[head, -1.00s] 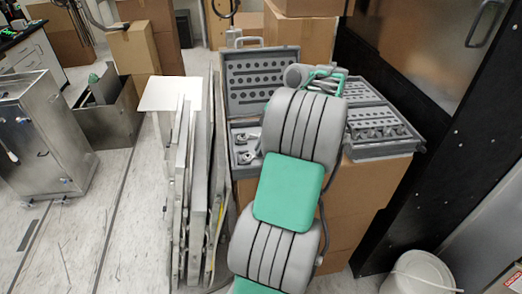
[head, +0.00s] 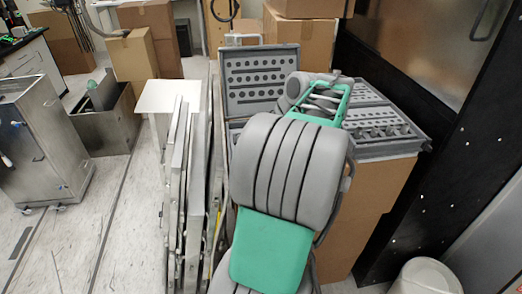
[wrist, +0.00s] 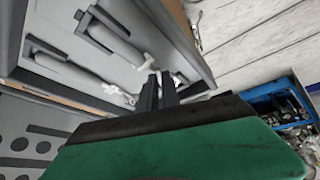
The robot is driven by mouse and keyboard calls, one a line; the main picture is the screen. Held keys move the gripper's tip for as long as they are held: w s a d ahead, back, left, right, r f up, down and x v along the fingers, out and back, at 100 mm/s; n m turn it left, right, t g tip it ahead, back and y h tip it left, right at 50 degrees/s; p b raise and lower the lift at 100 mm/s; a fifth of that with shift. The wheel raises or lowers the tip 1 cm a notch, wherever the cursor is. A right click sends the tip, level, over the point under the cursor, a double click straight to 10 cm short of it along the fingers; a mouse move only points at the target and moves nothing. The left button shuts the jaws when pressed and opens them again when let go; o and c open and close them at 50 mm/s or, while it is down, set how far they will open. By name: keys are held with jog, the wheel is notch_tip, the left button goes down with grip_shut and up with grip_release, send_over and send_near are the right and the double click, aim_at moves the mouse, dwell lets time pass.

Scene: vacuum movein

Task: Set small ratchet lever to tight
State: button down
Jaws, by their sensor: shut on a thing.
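In the wrist view my gripper (wrist: 159,82) has its two dark fingers close together, shut on a small part at the near edge of the grey tool case (wrist: 185,40). A pale piece, which seems to belong to the small ratchet lever (wrist: 147,62), shows right beside the fingertips. The fingers hide most of what they hold, so the lever's setting cannot be told. Grey-handled tools (wrist: 75,57) with pale ends lie in the case recesses just left of the fingers. In the head view my arm hides the fingers.
The open case (head: 258,80) with holed panels rests on cardboard boxes (head: 375,205). Upright panels (head: 185,170) stand close on the left, and a dark wall (head: 445,150) on the right. In the wrist view a blue bin (wrist: 283,93) of small parts sits at the right.

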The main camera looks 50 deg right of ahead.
dwell(0.3)
jog(key=c, duration=1.6)
grip_release()
jog(key=shift+o, duration=0.2)
jog(key=p+v, duration=0.2)
jog(key=v, duration=0.5)
jog(key=shift+s+r, duration=0.2)
jog(key=shift+r, duration=0.15)
